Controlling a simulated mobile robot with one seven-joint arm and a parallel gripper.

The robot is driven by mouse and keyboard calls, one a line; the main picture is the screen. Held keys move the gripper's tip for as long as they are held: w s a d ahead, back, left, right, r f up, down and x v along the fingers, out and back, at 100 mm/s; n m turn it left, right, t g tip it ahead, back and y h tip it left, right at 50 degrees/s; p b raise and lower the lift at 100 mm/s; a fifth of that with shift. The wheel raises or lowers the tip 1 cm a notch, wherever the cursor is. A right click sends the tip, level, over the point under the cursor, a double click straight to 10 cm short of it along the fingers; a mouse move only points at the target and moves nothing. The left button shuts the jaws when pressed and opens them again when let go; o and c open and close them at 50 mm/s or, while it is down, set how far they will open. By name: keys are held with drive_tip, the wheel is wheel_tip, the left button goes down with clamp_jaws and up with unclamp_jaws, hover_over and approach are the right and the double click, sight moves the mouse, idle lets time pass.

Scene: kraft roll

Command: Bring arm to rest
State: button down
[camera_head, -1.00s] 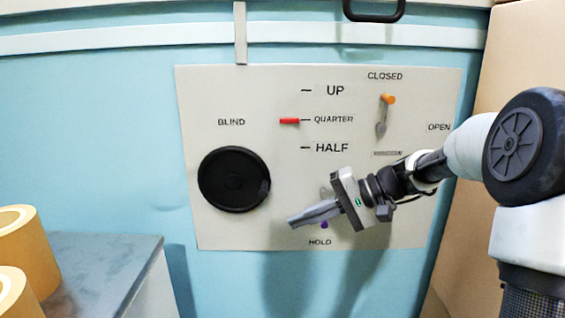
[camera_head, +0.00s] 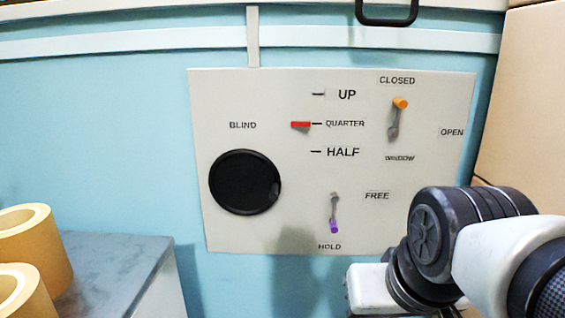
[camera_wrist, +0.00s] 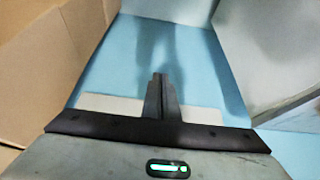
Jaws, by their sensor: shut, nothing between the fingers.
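My gripper (camera_wrist: 160,95) shows in the wrist view with its fingers together and nothing between them. It faces the lower part of the blue wall, with a strip of the control panel's pale board behind the fingers. The head view shows only my folded arm links at the lower right; the gripper is out of that picture. The panel (camera_head: 300,235) is clear of the arm over most of its face. The purple-tipped lever (camera_head: 334,226) points down at HOLD. The orange-tipped lever (camera_head: 400,103) points up at CLOSED. The red pointer (camera_head: 301,125) stands at QUARTER.
A black round knob (camera_head: 245,182) sits on the panel's left. Kraft rolls (camera_head: 38,245) stand on a grey counter (camera_head: 125,260) at the lower left. A brown cardboard-coloured surface (camera_head: 520,110) rises at the right; a similar one (camera_wrist: 45,60) is at left in the wrist view.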

wheel_tip(320, 180, up, 20)
drive_tip(key=s+p, duration=0.1)
drive_tip(key=p, duration=1.9)
drive_tip(key=shift+d, duration=0.4)
